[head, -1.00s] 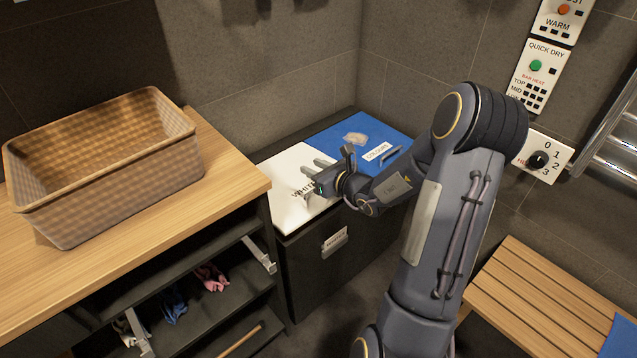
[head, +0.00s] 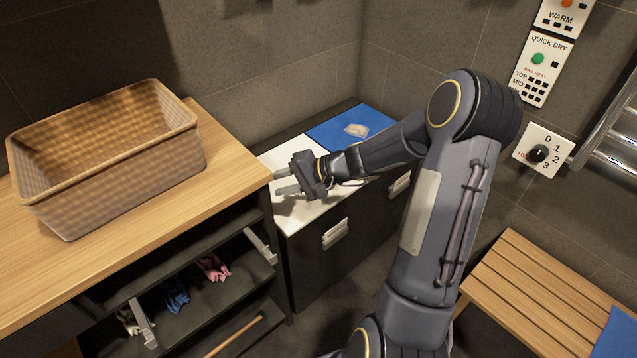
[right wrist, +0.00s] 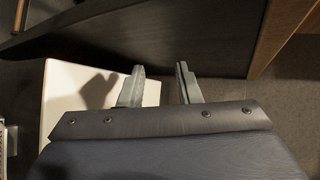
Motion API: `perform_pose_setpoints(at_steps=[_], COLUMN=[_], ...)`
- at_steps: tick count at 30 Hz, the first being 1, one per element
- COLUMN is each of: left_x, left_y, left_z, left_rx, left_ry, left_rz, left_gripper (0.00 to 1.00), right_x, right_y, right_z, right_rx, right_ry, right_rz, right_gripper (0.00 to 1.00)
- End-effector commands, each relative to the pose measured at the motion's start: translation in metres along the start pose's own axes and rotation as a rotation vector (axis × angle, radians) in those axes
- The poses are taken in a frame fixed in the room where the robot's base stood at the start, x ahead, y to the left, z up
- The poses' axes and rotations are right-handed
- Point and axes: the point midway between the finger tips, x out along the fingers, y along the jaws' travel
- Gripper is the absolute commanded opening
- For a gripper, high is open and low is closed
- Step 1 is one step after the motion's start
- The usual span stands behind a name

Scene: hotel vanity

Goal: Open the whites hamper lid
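The whites hamper has a white lid (head: 296,212) on top of a dark cabinet, and it lies flat and closed. The lid also shows in the right wrist view (right wrist: 75,90). My right gripper (head: 281,180) is over the lid near its left edge, with its two fingers apart and nothing between them. In the right wrist view the fingers (right wrist: 160,84) are spread, one over the white lid and one past its edge. The gripper hides the lid's label and part of its surface. I cannot tell whether it touches the lid. My left gripper is not in view.
The blue lid (head: 340,124) of the other hamper, with a pale item on it, lies behind. A wicker basket (head: 105,155) stands on the wooden counter (head: 215,190) left of the hamper. Open shelves with small cloths are below. A slatted bench (head: 535,295) is at right.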

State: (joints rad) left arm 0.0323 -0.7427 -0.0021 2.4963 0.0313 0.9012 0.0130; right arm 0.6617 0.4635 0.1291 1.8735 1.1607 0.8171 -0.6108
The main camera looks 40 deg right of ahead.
Motion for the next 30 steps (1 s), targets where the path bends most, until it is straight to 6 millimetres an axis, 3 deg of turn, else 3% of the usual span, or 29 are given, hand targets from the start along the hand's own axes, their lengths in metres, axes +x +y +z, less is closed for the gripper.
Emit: perform_pose_setpoints(at_steps=[1,7,12,15,21,26,30], left_x=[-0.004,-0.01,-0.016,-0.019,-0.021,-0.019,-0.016], left_y=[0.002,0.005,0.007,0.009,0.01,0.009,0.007], left_z=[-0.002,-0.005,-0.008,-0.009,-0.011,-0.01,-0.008], left_rx=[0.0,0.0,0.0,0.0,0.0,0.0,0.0], left_ry=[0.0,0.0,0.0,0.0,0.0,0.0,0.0], left_rz=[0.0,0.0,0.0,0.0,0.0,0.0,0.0], left_gripper=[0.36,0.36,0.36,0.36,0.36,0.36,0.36], right_x=[0.0,-0.01,-0.035,-0.05,-0.07,-0.067,-0.054], right_y=[0.003,0.03,0.048,0.049,0.044,0.051,0.069], right_z=[0.006,0.009,-0.021,-0.045,-0.078,-0.085,-0.09], right_rx=[-0.205,-0.983,-1.682,-2.006,-2.343,-2.394,-2.392], right_ry=[-0.053,-0.297,-0.595,-0.782,-1.039,-1.089,-1.088], right_rz=[0.066,0.295,0.486,0.575,0.679,0.693,0.69], right_gripper=[0.31,0.31,0.31,0.31,0.31,0.31,0.31])
